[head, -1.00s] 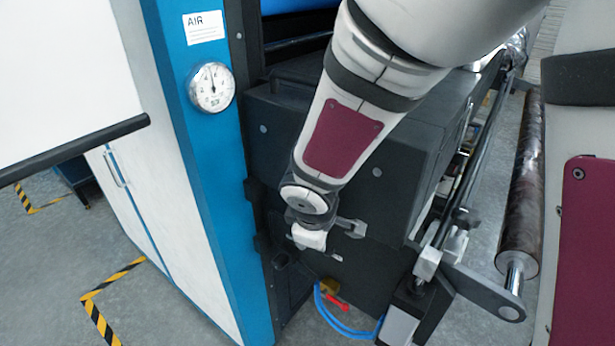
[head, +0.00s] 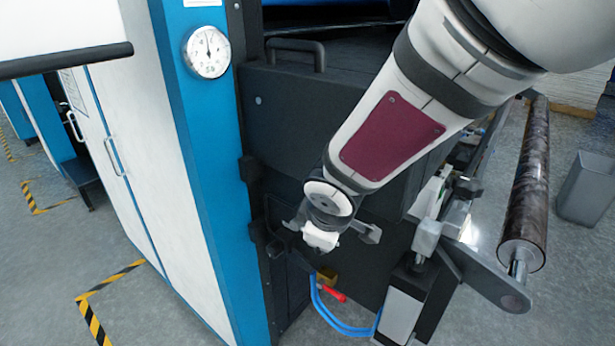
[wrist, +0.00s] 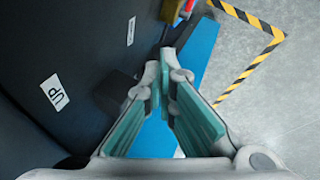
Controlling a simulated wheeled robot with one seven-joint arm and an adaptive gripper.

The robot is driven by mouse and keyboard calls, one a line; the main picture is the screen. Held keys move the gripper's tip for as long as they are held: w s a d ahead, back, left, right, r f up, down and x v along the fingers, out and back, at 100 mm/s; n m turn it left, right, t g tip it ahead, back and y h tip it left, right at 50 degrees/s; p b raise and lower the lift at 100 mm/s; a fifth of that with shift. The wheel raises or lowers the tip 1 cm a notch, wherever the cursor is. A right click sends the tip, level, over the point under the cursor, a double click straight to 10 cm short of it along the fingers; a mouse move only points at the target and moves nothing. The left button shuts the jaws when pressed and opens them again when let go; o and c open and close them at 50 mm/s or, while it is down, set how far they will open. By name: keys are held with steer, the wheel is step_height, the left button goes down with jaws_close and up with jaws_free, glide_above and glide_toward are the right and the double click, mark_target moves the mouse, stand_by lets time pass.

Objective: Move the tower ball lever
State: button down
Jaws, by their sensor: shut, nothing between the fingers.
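The ball lever with its red handle (head: 335,294) sits on a brass-coloured valve body (head: 326,277) low on the dark machine side, beside blue hoses. In the wrist view, the red handle (wrist: 188,10) and brass body (wrist: 171,9) show at the top edge, partly cut off. My gripper (wrist: 167,72) is shut and empty, its fingertips meeting below the valve in that picture and apart from it. In the head view, my gripper is above the lever, mostly hidden by my own wrist.
A blue post with a round gauge (head: 207,52) stands left of the lever. Blue hoses (head: 340,322) loop beneath it. A roller (head: 527,190) and bracket (head: 480,280) lie to the right. Open floor with striped tape (head: 96,318) is at lower left.

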steer(key=shift+f+b, duration=0.45)
steer(key=shift+b, duration=0.1)
stand_by(0.4)
steer(key=s+d+r+p, duration=0.3)
steer(key=s+r+p, duration=0.1)
steer(key=s+r, duration=0.4)
steer(key=shift+s+d+r+p, duration=0.3)
steer(key=shift+s+r+p, duration=0.05)
steer(key=shift+s, duration=0.35)
steer(key=s+d+r+m+h, duration=0.1)
steer(key=s+d+r+m, duration=0.55)
steer(key=d, duration=0.35)
steer(key=s+d+r+m+g+p, duration=0.1)
steer(key=s+d+r+m, duration=0.3)
steer(key=s+m, duration=0.3)
steer(key=s, duration=0.3)
steer(key=shift+d+p, duration=0.2)
steer(key=shift+p, duration=0.15)
